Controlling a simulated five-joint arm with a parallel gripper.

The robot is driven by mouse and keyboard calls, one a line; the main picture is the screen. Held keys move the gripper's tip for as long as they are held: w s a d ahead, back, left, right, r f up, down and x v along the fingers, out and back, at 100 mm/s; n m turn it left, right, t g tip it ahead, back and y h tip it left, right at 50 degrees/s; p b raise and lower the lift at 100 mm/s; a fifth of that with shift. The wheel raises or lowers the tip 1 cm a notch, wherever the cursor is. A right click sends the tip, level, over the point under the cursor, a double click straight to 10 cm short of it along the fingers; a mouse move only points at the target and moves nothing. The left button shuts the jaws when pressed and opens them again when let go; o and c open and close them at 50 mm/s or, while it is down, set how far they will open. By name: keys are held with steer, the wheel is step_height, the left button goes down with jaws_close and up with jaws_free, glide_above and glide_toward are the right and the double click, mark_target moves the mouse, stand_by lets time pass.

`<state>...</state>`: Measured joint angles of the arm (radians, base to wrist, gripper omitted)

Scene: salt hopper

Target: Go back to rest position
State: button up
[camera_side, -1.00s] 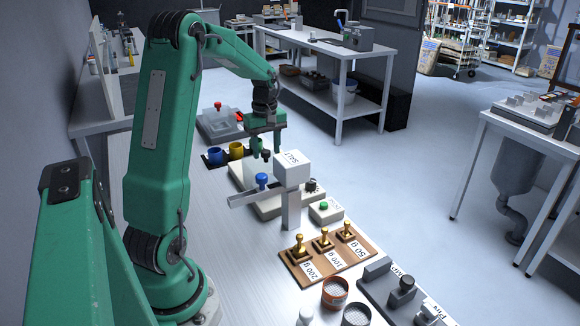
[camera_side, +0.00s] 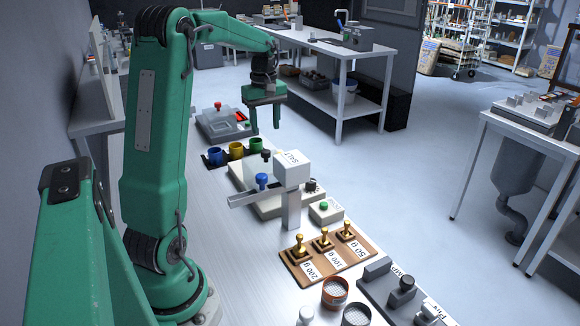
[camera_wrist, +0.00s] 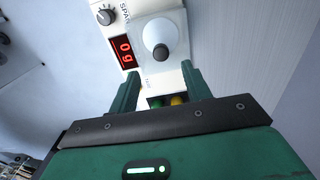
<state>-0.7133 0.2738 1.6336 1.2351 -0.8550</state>
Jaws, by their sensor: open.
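My gripper (camera_side: 264,126) hangs open and empty in the side view, fingers pointing down, above and behind the row of cups. In the wrist view my gripper (camera_wrist: 160,72) has its fingers apart with nothing between the tips. The white salt hopper (camera_side: 292,172) stands on its post nearer the camera, with a blue knob (camera_side: 261,180) on the grey bar at its left. A dark knob (camera_side: 266,154) shows just behind the hopper. It is apart from my gripper. The wrist view shows a white round part with a dark knob (camera_wrist: 161,53) beyond the fingertips.
Blue (camera_side: 215,155), yellow (camera_side: 236,149) and green (camera_side: 257,145) cups stand in a black rack. A device with a red knob (camera_side: 218,106) is behind them. Brass weights sit on a wooden board (camera_side: 327,262) in front. A red display (camera_wrist: 125,52) appears to read 0 g.

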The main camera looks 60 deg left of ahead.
steer(key=d+r+m, duration=0.1)
steer(key=d+m, duration=0.1)
steer(key=d, duration=0.3)
steer(key=s+d+r+m+t, duration=0.1)
steer(key=d+r+m, duration=0.1)
steer(key=d, duration=0.3)
steer(key=s+d+r+m+t+y, duration=0.1)
steer(key=d+r+m, duration=0.1)
steer(key=d+m, duration=0.2)
steer(key=shift+s+d, duration=0.1)
steer(key=shift+d, duration=1)
steer(key=s+d+f+m+t+h, duration=0.1)
steer(key=s+d+f+m+t, duration=0.1)
steer(key=s+d+m, duration=0.7)
steer(key=shift+s+d+f+m+t, duration=0.25)
steer(key=shift+d+m+t, duration=0.4)
steer(key=shift+d, duration=1.5)
